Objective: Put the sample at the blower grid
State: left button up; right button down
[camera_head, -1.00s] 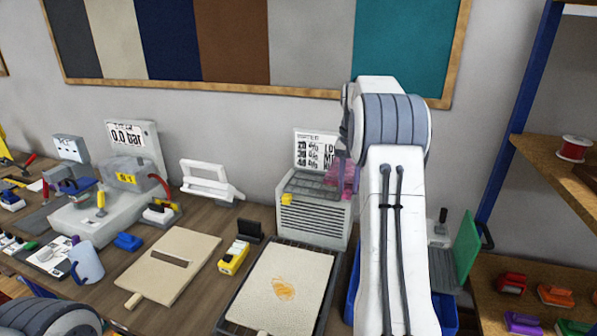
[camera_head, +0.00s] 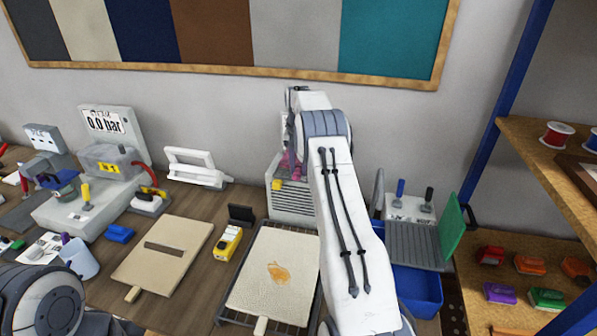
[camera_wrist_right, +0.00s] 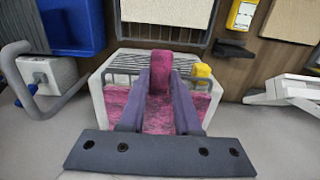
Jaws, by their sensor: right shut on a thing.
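The magenta sample (camera_wrist_right: 160,112) is a textured piece with an upright tab between the fingers of my right gripper (camera_wrist_right: 160,80). The gripper is shut on it. The blower (camera_head: 292,204) is a pale slatted box with a yellow knob. In the right wrist view, the blower's dark grid (camera_wrist_right: 125,66) shows behind the sample and fingers. The sample overlaps the blower there; I cannot tell whether it touches the grid. In the head view, my right arm hides much of the blower's right side, and only a little magenta (camera_head: 285,163) shows. My left gripper is out of frame.
A rack with a stained cream piece (camera_head: 275,275) lies in front of the blower. A yellow device (camera_head: 228,243) and a board (camera_head: 162,258) are to its left. A blue bin (camera_head: 418,288) stands to the right. A white handled frame (camera_head: 195,168) stands behind left.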

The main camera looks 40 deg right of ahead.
notch_tip(320, 180, down, 4)
jog(key=shift+r+p, duration=0.2)
jog(key=shift+p, duration=1.05)
jog(key=shift+f, duration=0.2)
jog(key=c, duration=0.6)
grip_release()
jog(key=shift+r+b, duration=0.3)
jog(key=shift+b, duration=0.05)
notch_tip(320, 180, up, 5)
jog(key=shift+d+f+b, duration=0.1)
jog(key=shift+f+b, duration=0.1)
jog(key=shift+b, duration=0.8)
notch_tip(320, 180, up, 7)
jog(key=shift+f, duration=0.1)
